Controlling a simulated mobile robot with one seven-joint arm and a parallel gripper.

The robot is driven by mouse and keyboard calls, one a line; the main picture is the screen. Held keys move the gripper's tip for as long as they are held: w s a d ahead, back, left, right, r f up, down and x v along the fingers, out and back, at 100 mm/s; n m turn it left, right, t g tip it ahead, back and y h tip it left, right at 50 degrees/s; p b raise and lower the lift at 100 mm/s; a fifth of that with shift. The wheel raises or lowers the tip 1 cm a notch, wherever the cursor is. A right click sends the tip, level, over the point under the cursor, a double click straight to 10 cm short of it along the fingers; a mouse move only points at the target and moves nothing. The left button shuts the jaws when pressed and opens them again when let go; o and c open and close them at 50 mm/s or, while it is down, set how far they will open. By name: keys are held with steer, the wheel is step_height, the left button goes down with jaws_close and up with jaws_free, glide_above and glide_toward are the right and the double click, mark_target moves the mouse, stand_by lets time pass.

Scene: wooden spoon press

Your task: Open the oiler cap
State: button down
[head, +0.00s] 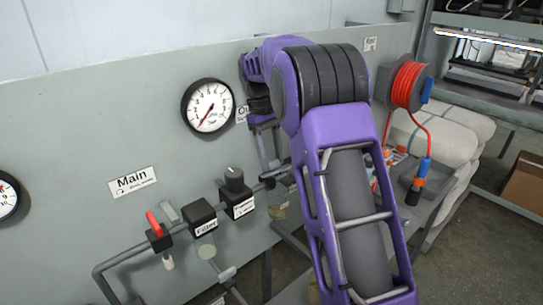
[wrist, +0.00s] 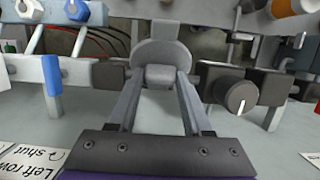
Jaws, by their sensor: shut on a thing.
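In the wrist view my gripper (wrist: 160,78) has its two grey fingers closed on a small grey block below a rounded grey disc; I take this piece as the oiler cap (wrist: 161,52). The cap sits in line with the dark pipe fittings. Whether it is open, I cannot tell. In the head view my purple arm covers most of the gripper. The cap itself is hidden there.
A black knob (wrist: 241,97) stands close right of my fingers, and a blue-handled valve (wrist: 52,76) at the left. The filter (head: 201,218), red valve handle (head: 153,224) and pressure gauge (head: 209,106) are on the panel. A red hose reel (head: 408,84) hangs right of my arm.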

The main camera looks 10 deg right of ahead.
steer(key=shift+w+g, duration=0.1)
steer(key=shift+g, duration=0.2)
steer(key=shift+c, duration=1.6)
jaws_free()
step_height(320, 180, up, 10)
